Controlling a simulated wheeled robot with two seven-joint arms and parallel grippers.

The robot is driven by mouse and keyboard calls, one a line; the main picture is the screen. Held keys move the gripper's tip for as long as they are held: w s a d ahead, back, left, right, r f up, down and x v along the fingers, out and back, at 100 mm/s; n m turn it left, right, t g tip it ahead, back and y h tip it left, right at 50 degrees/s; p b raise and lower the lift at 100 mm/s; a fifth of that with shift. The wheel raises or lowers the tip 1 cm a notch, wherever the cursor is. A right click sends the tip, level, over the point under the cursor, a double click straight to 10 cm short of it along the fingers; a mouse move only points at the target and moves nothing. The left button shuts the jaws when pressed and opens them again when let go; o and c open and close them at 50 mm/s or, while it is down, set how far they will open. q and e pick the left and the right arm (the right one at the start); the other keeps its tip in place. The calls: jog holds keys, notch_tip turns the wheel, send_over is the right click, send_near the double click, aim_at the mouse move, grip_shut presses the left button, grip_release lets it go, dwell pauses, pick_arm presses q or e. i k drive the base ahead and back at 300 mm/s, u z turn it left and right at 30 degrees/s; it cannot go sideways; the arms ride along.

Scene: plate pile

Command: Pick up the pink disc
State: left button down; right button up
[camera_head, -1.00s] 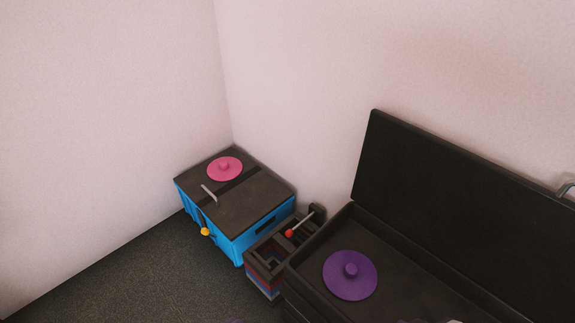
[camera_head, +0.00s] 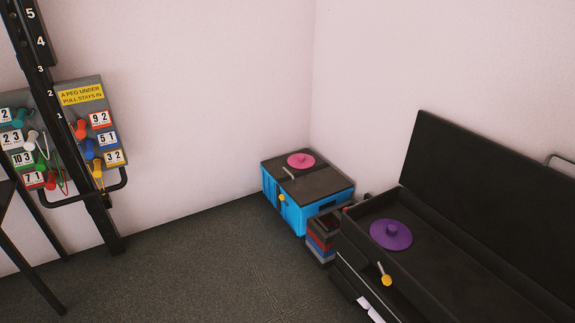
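The pink disc (camera_head: 301,160) with a small raised knob lies flat on the dark top of a blue box (camera_head: 284,207) in the room's corner. It is near the back edge of that top, behind a thin grey handle (camera_head: 288,172). Neither of my grippers shows in the head view, and nothing touches the pink disc.
A purple disc (camera_head: 390,235) lies in an open black case (camera_head: 435,258) at the right. A small striped crate (camera_head: 321,240) stands between box and case. A black post (camera_head: 70,130) with numbered peg boards stands at the left. The floor (camera_head: 190,270) in front is clear.

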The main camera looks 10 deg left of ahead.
aim_at(300, 161)
jog(key=u, duration=0.95)
jog(key=i, duration=1.15)
jog(key=u, duration=0.4)
jog(key=i, duration=1.35)
jog(key=z, duration=1.4)
jog(key=i, duration=1)
jog(key=z, duration=0.05)
